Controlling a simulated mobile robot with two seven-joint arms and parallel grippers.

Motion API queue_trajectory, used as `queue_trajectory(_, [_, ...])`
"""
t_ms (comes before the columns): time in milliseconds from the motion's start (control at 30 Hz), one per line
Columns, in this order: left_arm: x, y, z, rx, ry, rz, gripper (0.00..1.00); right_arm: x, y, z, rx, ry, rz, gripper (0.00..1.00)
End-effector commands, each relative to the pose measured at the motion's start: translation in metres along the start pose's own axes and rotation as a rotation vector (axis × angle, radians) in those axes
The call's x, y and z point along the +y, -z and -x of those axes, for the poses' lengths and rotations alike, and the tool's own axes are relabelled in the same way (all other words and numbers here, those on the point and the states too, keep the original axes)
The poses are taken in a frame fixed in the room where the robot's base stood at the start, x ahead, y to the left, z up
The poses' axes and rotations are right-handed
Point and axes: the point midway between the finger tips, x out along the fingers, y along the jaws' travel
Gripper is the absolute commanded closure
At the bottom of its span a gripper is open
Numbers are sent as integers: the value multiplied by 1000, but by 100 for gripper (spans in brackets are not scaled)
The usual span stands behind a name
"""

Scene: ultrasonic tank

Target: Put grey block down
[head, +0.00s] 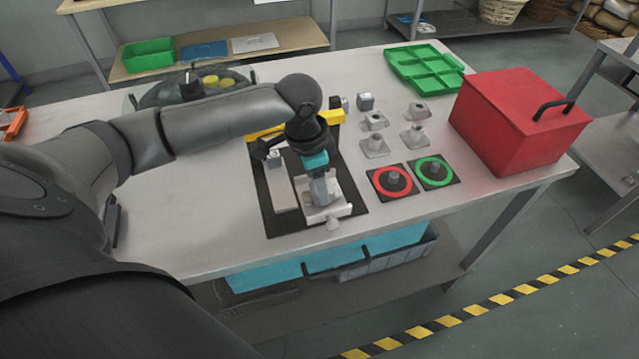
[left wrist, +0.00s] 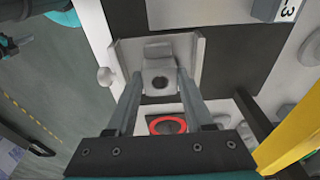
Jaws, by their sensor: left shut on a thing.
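My left gripper (head: 320,197) points down over the front of the black mat (head: 355,190) on the table. In the left wrist view its two fingers (left wrist: 158,82) are shut on the grey block (left wrist: 158,93), which shows a dark round hole. The block is at a light grey fixture (head: 338,210) with raised side walls and a round knob, also seen in the left wrist view (left wrist: 195,45). The block appears to be between the fixture's walls; I cannot tell whether it touches the bottom. My right gripper is not in view.
Red (head: 392,181) and green (head: 434,171) ring pads lie right of the mat. Several grey parts stand behind them. A red box (head: 515,120) and a green tray (head: 427,70) are farther right. A yellow bar (head: 265,134) is behind the gripper. The table's front left is clear.

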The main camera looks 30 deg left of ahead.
Motion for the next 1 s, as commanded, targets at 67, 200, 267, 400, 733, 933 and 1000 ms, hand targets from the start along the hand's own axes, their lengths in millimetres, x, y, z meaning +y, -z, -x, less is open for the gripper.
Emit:
queue_trajectory(67, [0, 0, 0, 1, 0, 0, 100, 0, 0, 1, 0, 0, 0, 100])
queue_trajectory(200, [0, 0, -2, 0, 0, 0, 39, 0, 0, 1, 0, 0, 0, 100])
queue_trajectory(267, [0, 0, -2, 0, 0, 0, 35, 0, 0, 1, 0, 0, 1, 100])
queue_trajectory(400, [0, 0, -2, 0, 0, 0, 35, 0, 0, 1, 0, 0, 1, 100])
queue_trajectory(733, [-1, 1, 29, 2, 3, -1, 35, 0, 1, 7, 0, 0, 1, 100])
queue_trajectory(933, [-1, 1, 74, 2, 2, 0, 35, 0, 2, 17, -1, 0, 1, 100])
queue_trajectory(1000, [-1, 1, 88, 2, 3, -1, 35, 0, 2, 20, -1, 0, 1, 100])
